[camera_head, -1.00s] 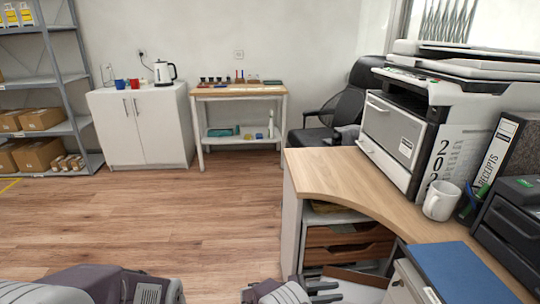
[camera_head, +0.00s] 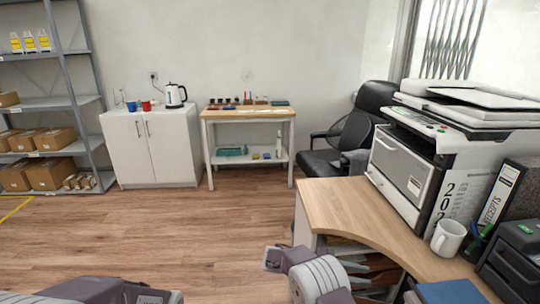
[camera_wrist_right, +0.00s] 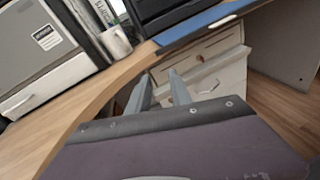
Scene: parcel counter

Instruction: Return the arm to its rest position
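My right arm (camera_head: 312,275) shows at the bottom of the head view, beside the desk's left front corner. Part of my left arm (camera_head: 110,291) shows at the bottom left of the head view. My left gripper is outside the frame.
The curved wooden desk (camera_head: 345,205) is close to my right arm. It bears a printer (camera_head: 405,165), a white mug (camera_head: 448,237) and a binder (camera_head: 500,195). A blue item (camera_head: 450,291) lies at the lower right. The wooden floor (camera_head: 170,235) ahead is clear.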

